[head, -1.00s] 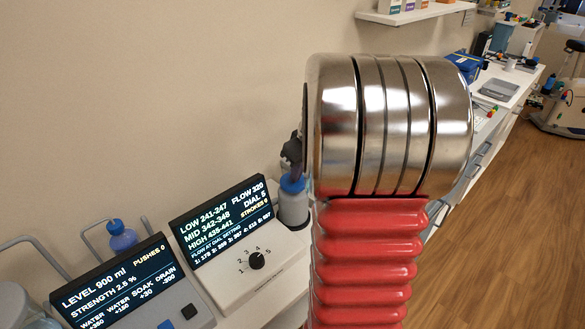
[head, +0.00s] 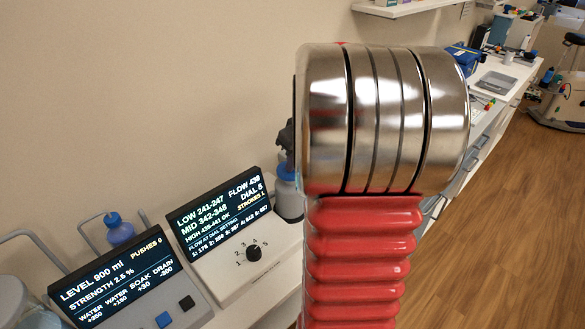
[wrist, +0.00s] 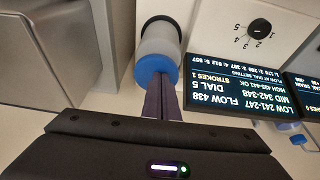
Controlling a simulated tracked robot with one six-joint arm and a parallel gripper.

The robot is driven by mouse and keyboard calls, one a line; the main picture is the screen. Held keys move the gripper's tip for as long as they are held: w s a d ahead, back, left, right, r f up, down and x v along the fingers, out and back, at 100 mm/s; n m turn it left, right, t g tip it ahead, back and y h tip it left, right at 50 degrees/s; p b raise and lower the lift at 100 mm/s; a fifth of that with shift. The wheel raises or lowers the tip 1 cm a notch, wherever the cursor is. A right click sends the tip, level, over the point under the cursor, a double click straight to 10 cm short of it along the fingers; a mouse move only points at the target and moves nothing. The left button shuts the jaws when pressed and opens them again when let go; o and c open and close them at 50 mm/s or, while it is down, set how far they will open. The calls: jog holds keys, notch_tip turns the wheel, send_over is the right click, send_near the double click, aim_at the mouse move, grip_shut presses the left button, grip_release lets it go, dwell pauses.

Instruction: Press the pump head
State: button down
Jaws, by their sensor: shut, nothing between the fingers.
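The pump has a blue head (wrist: 153,66) on a pale grey body (wrist: 158,40), seen from above in the wrist view. In the head view its body (head: 290,201) stands just left of my arm, partly hidden. My gripper (wrist: 166,80) is shut and empty, with its fingertips right at the edge of the blue head. I cannot tell whether they touch it. The pump's display (head: 221,219) reads FLOW 438, DIAL 5, STROKES 1, with OK beside HIGH 435-441. The dial (head: 254,254) sits below this display.
A second display (head: 110,285) reads LEVEL 900 ml and PUSHES 0, with blue and dark buttons (head: 164,320) near it. A blue-topped bottle (head: 119,232) stands behind it. The wall is close behind. A long white counter (head: 500,85) runs back at the right.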

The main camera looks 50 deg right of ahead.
jog(key=v, duration=1.1)
jog(key=shift+r, duration=0.25)
jog(key=shift+w+d, duration=0.15)
jog(key=shift+w, duration=0.05)
jog(key=s+a+f, duration=0.1)
jog(key=s+a, duration=0.2)
jog(key=a, duration=0.8)
jog(key=s+a+f+t, duration=0.1)
jog(key=s+a+f, duration=0.1)
jog(key=a, duration=0.9)
jog(key=s+a+f, duration=0.1)
jog(key=s+a, duration=0.3)
jog(key=a, duration=0.8)
jog(key=shift+s+t, duration=0.15)
jog(key=shift+t, duration=0.25)
